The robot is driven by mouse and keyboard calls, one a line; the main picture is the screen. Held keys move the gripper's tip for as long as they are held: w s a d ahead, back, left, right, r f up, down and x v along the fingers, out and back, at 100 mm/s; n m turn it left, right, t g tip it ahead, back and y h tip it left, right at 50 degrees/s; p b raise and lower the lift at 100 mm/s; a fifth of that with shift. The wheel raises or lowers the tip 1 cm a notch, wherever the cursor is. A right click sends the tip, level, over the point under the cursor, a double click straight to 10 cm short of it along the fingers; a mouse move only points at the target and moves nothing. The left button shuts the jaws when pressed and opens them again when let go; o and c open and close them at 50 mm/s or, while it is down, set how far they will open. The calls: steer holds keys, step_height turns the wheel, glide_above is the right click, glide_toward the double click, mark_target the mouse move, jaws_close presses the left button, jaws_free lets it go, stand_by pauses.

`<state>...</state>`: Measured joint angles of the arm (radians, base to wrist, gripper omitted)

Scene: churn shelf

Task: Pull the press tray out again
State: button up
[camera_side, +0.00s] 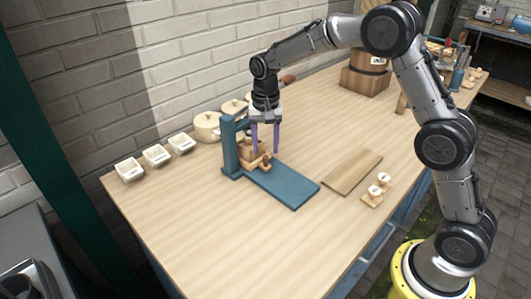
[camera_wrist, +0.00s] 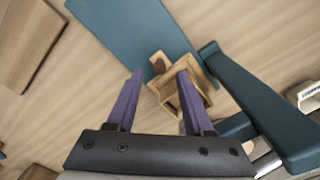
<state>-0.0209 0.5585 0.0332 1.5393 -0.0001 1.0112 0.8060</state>
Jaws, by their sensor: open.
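The press is a blue frame (camera_side: 229,148) with a long blue base plate (camera_side: 288,187) reaching toward the front right. The wooden press tray (camera_side: 250,160) sits at the upright end of the plate, with a small brown knob on its near side. In the wrist view, the tray (camera_wrist: 172,95) shows as a light wooden box, partly hidden by a finger, with its knob (camera_wrist: 158,63) near the fingertips. My gripper (camera_side: 265,151) points down at the tray, its purple fingers open. In the wrist view, my gripper (camera_wrist: 160,72) has nothing visibly clamped; contact with the knob cannot be told.
Several white bins (camera_side: 156,155) and round cream pots (camera_side: 207,126) stand along the wall. A brown board (camera_side: 352,172) and a small wooden piece with white-topped pegs (camera_side: 376,190) lie right of the press. A wooden churn (camera_side: 366,73) stands at the back. The front tabletop is clear.

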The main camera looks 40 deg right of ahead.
mark_target(266, 156)
steer(key=shift+f, duration=1.55)
jaws_close()
steer(key=shift+r, duration=0.1)
